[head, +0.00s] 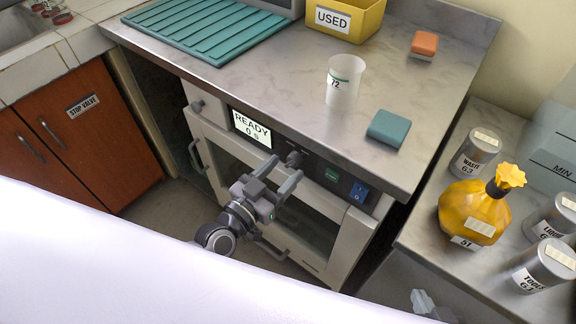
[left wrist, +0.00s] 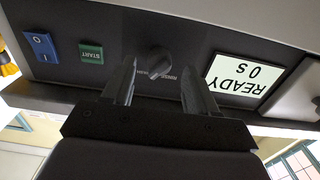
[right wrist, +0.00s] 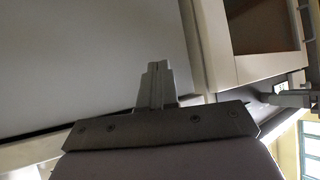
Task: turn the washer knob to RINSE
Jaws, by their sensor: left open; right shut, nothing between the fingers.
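The washer's dark round knob (head: 295,158) sits on the front panel, right of the lit display (head: 252,129) reading READY 0 s. In the left wrist view, the picture is upside down; the knob (left wrist: 160,62) shows between and beyond my left fingertips, with small lettering beside it too blurred to read surely. My left gripper (head: 277,178) is open, one finger on each side of the knob; I cannot tell if they touch it. My right gripper (right wrist: 157,72) is shut and empty, low at the bottom right of the head view (head: 428,303).
A green START button (left wrist: 91,53) and a blue switch (left wrist: 42,46) share the panel. On the counter above stand a cup (head: 345,80), a teal block (head: 388,129) and a yellow USED bin (head: 352,22). A side table (head: 415,240) at right holds a yellow flask and canisters.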

